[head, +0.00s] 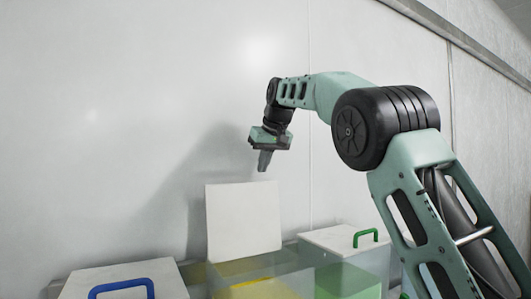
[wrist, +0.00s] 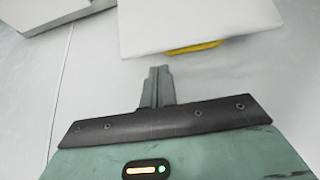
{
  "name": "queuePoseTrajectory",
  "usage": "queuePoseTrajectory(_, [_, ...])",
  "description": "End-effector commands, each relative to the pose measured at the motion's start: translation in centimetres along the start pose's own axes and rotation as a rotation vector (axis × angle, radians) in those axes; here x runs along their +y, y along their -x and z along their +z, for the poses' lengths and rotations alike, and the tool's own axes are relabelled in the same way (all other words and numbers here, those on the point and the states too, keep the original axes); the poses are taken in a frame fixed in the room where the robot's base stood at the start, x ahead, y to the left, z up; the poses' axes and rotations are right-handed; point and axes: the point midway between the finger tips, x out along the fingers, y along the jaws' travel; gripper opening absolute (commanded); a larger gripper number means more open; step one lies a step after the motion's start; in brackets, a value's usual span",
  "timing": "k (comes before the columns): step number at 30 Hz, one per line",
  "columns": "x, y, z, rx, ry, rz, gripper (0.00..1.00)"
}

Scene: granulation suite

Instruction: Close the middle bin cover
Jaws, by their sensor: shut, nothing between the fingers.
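The middle bin (head: 255,289) is clear with yellow contents. Its white cover (head: 243,220) stands open, nearly upright, at the back of the bin. In the wrist view the white cover (wrist: 190,20) fills the top right, with its yellow handle (wrist: 192,48) near the lower edge. The handle is hidden in the head view. My gripper (head: 263,163) is shut and empty, pointing down just above the cover's top edge in the head view. In the wrist view its fingertips (wrist: 157,72) lie below and left of the handle, apart from it.
The left bin's cover (head: 120,283) with a blue handle (head: 122,287) lies closed. The right bin's cover (head: 335,238) with a green handle (head: 366,236) is also closed. A pale wall (head: 110,120) rises behind the bins. The space above the bins is otherwise clear.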

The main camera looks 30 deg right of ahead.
Motion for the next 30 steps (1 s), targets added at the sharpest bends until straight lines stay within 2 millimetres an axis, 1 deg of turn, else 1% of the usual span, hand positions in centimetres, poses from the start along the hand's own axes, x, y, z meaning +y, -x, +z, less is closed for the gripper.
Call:
queuePoseTrajectory(3, [0.0, -1.9, 0.0, -0.004, -0.001, 0.0, 0.0])
queuePoseTrajectory(6, [0.0, -3.0, -0.1, -0.003, -0.001, 0.001, 0.0])
queuePoseTrajectory(10, [0.0, -4.0, 0.0, -0.001, 0.0, 0.001, 0.0])
queuePoseTrajectory(14, [0.0, -4.3, 0.0, 0.001, 0.0, 0.001, 0.0])
queuePoseTrajectory(23, [0.0, -4.3, 0.0, 0.002, 0.0, 0.001, 0.0])
queuePoseTrajectory(30, [0.0, -4.5, 0.3, 0.039, -0.001, 0.0, 0.0])
